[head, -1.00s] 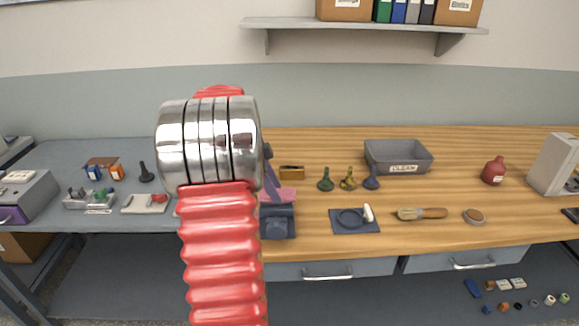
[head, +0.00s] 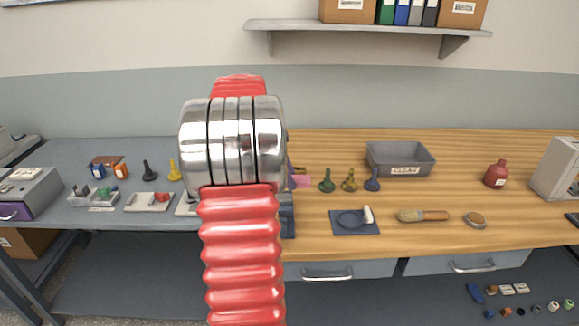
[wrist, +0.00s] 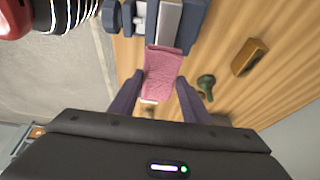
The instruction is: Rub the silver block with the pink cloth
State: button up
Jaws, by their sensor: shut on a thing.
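The pink cloth (wrist: 163,72) hangs between the purple fingers of my gripper (wrist: 160,78) in the wrist view, and my gripper is shut on it. The silver block (wrist: 169,22) sits between dark blue-grey vise parts at the top of that view. The cloth's far edge lies at the block's near end; I cannot tell whether they touch. In the head view a bit of the cloth (head: 301,181) shows right of my arm, which hides the block and most of the gripper.
The dark vise (head: 287,215) is mostly behind my arm. Green, olive and blue flask-like pieces (head: 349,180) stand to its right. A grey bin (head: 400,160) is behind them, and a dark mat (head: 354,221) is in front. A yellow-brown block (wrist: 250,57) lies beside the vise.

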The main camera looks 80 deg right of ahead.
jog(key=shift+r, duration=1.5)
jog(key=shift+w+f, duration=0.1)
jog(key=shift+w, duration=0.15)
jog(key=w+a+f+n+t+h, duration=0.1)
jog(key=w+a+f+n+t, duration=0.15)
jog(key=w+a+n, duration=0.65)
jog(key=w+a+f+n+t+h, duration=0.15)
jog(key=w+a+f, duration=0.3)
jog(key=w, duration=0.85)
jog(key=w+a+f+n+t+h, duration=0.1)
jog(key=w+a+f+n, duration=0.2)
jog(key=w+a+n, duration=0.6)
jog(key=w+a+f+n+t+y, duration=0.1)
jog(key=w+a+n, duration=0.3)
jog(key=a, duration=0.7)
jog(key=w+a+f+n+t+y, duration=0.1)
jog(key=w+a+f+n, duration=0.3)
jog(key=a, duration=0.7)
jog(key=w+a+f+n+t+y, duration=0.2)
jog(key=w+a+n, duration=0.2)
jog(key=a, duration=0.7)
jog(key=shift+a+f+n+y, duration=0.35)
jog(key=shift+n, duration=0.2)
jog(key=shift+d, duration=0.15)
